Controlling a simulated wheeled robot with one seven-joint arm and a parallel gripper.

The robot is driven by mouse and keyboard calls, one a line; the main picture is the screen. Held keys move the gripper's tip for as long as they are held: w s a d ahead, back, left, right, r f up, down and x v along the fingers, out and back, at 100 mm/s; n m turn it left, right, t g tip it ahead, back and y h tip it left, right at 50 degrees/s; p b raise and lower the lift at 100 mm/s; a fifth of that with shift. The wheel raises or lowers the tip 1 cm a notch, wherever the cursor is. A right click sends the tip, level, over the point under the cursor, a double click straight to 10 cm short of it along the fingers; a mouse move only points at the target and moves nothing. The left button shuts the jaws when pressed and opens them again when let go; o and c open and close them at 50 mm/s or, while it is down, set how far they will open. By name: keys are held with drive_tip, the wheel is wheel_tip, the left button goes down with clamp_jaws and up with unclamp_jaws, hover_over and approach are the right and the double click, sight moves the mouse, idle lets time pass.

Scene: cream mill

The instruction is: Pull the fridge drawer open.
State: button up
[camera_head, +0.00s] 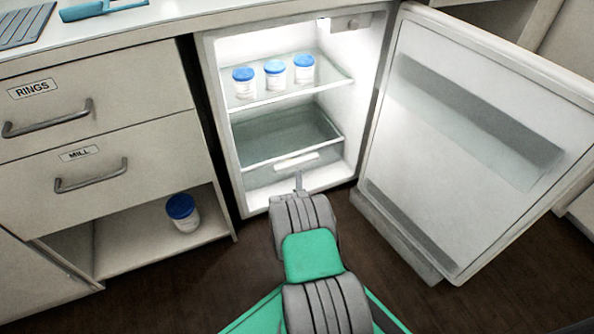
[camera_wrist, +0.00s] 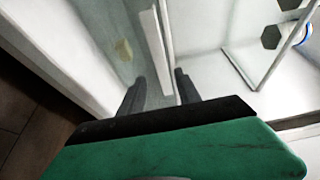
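The fridge (camera_head: 235,183) stands with its door (camera_head: 470,130) swung wide open to the right. The clear drawer (camera_head: 262,177) sits low inside it, under the glass shelf, its front set back from the fridge's front edge. A pale bar handle (camera_head: 297,161) runs across the drawer front. My gripper (camera_head: 299,182) is in front of the drawer, just below the handle in the head view. In the wrist view my gripper (camera_wrist: 160,82) has two dark fingers apart, with the white handle (camera_wrist: 154,45) lying ahead, in line with the gap. Contact cannot be told.
Several blue-lidded white jars (camera_head: 275,74) stand on the shelf (camera_head: 330,85) above the drawer. The cabinet at left has drawers marked RINGS (camera_head: 95,100) and MILL (camera_head: 110,165). Another blue-lidded jar (camera_head: 183,212) sits in its lower open bay. Dark floor is free before the fridge.

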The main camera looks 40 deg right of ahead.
sight(298, 165)
drive_tip(key=shift+b+x, duration=1.8)
drive_tip(key=shift+x, duration=1.5)
drive_tip(key=shift+a, duration=0.1)
drive_tip(key=shift+c, duration=0.6)
drive_tip(key=c, duration=0.7)
clamp_jaws()
drive_tip(key=shift+f, duration=0.2)
